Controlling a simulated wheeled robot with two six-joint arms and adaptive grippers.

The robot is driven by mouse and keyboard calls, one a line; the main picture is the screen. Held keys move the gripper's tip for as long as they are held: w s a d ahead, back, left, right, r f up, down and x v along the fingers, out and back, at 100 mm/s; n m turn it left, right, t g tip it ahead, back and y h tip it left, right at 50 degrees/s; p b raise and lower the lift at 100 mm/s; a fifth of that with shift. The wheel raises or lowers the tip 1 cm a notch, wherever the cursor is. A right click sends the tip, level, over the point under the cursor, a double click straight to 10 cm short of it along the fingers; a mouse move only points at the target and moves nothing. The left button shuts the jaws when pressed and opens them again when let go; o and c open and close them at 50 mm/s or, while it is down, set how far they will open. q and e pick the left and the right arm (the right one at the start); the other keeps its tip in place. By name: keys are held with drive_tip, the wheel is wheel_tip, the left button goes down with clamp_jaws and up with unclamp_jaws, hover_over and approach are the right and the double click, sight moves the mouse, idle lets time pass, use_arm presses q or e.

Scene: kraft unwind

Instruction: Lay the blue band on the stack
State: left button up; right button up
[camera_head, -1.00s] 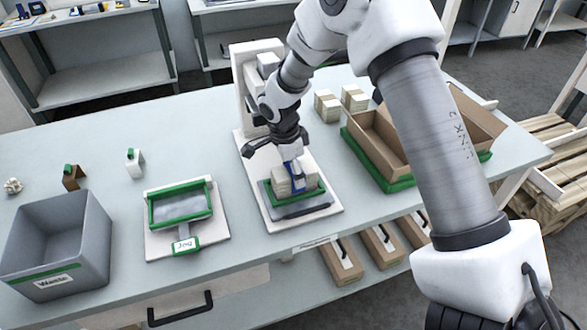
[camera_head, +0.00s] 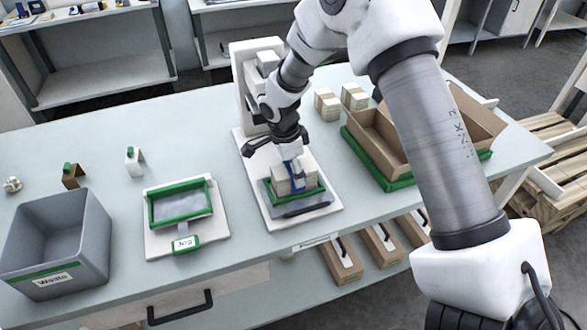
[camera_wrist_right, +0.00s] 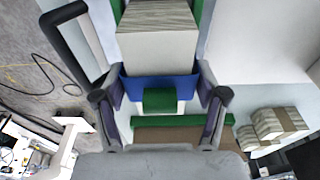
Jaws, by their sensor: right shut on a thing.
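The stack (camera_head: 281,178) of pale paper pieces sits in a green-edged tray (camera_head: 309,202) on the white base of the bench machine. My right gripper (camera_head: 292,161) is low over the stack, shut on the blue band (camera_head: 299,184). In the right wrist view the blue band (camera_wrist_right: 160,88) spans between the two fingers of my right gripper (camera_wrist_right: 160,112), across one edge of the stack (camera_wrist_right: 158,52). I cannot tell whether the band touches the stack. The gripper hides part of the stack in the head view. My left gripper is out of view.
A grey waste bin (camera_head: 88,240) and a jig (camera_head: 157,243) with a green frame stand to the left. Banded stacks (camera_head: 327,103) stand behind, beside an open cardboard box (camera_head: 380,142) on a green base. The bench is clear between bin and jig.

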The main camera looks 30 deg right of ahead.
drive_tip(key=o, duration=0.8)
wheel_tip(320, 180, up, 12)
drive_tip(key=a, duration=0.1)
drive_tip(key=shift+w+a, duration=0.2)
drive_tip(key=shift+a, duration=0.15)
drive_tip(key=shift+f, duration=0.1)
